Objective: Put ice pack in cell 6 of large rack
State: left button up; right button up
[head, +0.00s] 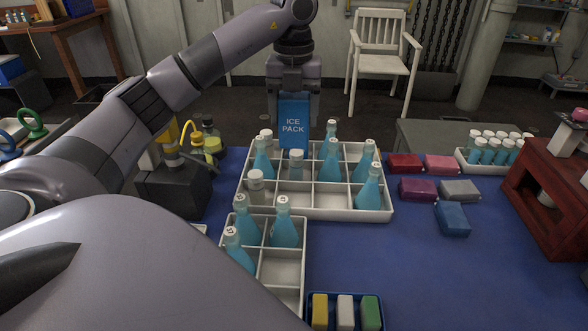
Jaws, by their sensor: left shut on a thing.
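The blue ice pack (293,126), with white lettering, hangs upright at the back of the large rack. My left gripper (294,98) is shut on its upper part, with one finger at each side. The pack's lower end overlaps the rear cells in the picture; I cannot tell whether it is inside a cell or above it. The large white rack (325,213) stands on the blue table and holds several blue flasks and white-capped jars, with some cells empty. No cell numbers are readable. My right gripper is not in view.
A smaller white rack (278,252) with 3 blue flasks stands in front. A blue tray (372,324) of coloured blocks is at the front edge. Several coloured boxes (452,218) lie to the right, near a red wooden stand (545,205). The blue tabletop (430,280) is clear at front right.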

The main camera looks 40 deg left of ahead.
aim_at(295, 136)
pick_arm(q)
jog(key=shift+f+b, duration=1.5)
jog(key=shift+f, duration=7.2)
jog(key=shift+f, duration=0.1)
jog(key=o, duration=1.3)
jog(key=shift+o, duration=0.2)
notch_tip(295, 136, up, 12)
jog(key=shift+f+p, duration=0.15)
jog(key=shift+p, duration=0.55)
jog(key=shift+r, duration=0.25)
jog(key=shift+d, duration=0.1)
